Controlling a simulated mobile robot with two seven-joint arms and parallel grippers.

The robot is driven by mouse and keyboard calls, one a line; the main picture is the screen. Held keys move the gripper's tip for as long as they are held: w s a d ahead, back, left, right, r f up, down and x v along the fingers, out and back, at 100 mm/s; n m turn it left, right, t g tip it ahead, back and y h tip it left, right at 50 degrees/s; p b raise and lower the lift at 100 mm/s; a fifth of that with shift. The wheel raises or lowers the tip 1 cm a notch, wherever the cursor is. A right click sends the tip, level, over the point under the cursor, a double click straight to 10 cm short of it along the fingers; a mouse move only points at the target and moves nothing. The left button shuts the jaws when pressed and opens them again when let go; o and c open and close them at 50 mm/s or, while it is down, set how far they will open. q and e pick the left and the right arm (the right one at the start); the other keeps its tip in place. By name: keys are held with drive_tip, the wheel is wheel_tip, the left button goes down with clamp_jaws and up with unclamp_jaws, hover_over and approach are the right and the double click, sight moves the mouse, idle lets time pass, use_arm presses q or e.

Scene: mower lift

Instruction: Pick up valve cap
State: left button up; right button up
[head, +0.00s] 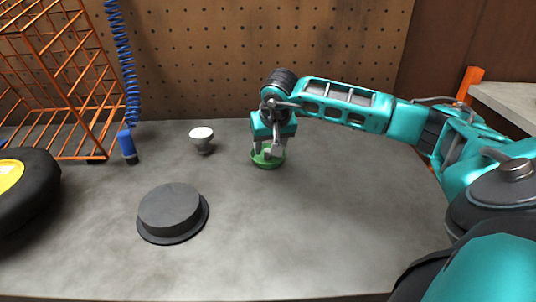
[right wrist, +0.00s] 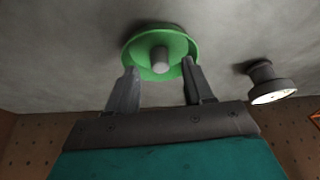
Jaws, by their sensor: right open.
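A small grey cylinder, which looks like the valve cap (right wrist: 160,59), stands in the middle of a shallow green dish (head: 262,163). The dish also shows in the right wrist view (right wrist: 186,43). My right gripper (head: 266,153) points down at the dish from above. In the right wrist view its two fingers (right wrist: 158,70) are apart, one on each side of the cap's line, with nothing held between them. In the head view the fingers hide the cap. My left gripper is not in view.
A grey and white knob-like piece (head: 202,141) stands left of the dish; it also shows in the right wrist view (right wrist: 268,84). A dark round flanged piece (head: 172,212), a tyre (head: 35,195), an orange cage (head: 62,75) and a blue coiled hose (head: 126,75) are further left. The front-right grey bench is clear.

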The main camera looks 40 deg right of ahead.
drive_tip(key=shift+x, duration=0.85)
drive_tip(key=shift+c, duration=0.3)
clamp_jaws()
